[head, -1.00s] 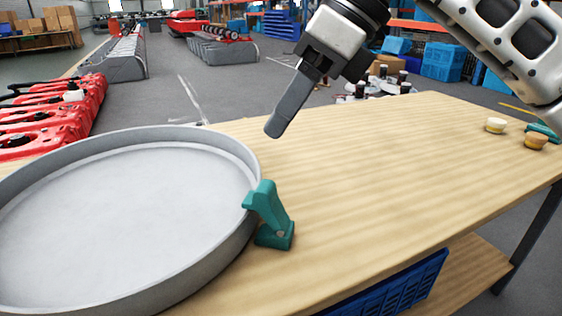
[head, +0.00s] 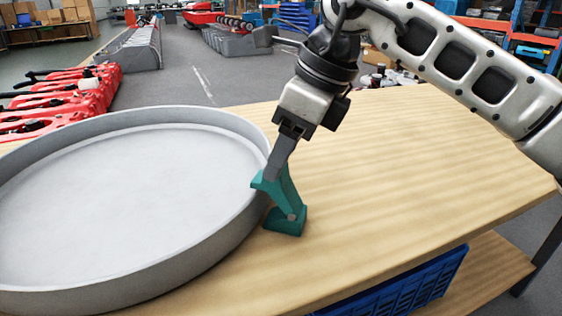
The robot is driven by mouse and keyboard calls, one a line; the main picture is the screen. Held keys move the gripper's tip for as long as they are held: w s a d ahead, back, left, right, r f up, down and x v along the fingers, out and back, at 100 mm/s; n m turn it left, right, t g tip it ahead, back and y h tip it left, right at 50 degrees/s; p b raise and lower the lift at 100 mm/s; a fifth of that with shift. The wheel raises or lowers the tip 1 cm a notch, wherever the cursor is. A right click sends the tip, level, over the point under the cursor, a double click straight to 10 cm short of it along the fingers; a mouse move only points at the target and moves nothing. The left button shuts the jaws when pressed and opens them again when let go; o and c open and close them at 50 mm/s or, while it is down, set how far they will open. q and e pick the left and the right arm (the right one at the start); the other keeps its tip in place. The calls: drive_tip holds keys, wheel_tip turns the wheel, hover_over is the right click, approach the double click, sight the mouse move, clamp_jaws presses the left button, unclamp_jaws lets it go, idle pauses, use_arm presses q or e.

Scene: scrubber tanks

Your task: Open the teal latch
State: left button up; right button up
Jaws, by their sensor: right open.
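The teal latch (head: 286,204) stands at the right rim of a large round grey tank lid (head: 120,205) on the wooden table. Its upper arm leans against the rim and its foot rests on the table. My right gripper (head: 277,167) comes down from above, with its fingers at the top of the latch. The fingers overlap the latch's upper end in this view; I cannot tell whether they touch it. The right gripper is open. My left gripper is not in view.
The wooden table (head: 400,170) is clear to the right of the latch. A blue crate (head: 400,288) sits on the shelf below the table's front edge. Red parts (head: 60,100) lie beyond the lid at the left.

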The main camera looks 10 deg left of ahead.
drive_tip(key=shift+a+f, duration=0.3)
drive_tip(key=shift+f, duration=0.35)
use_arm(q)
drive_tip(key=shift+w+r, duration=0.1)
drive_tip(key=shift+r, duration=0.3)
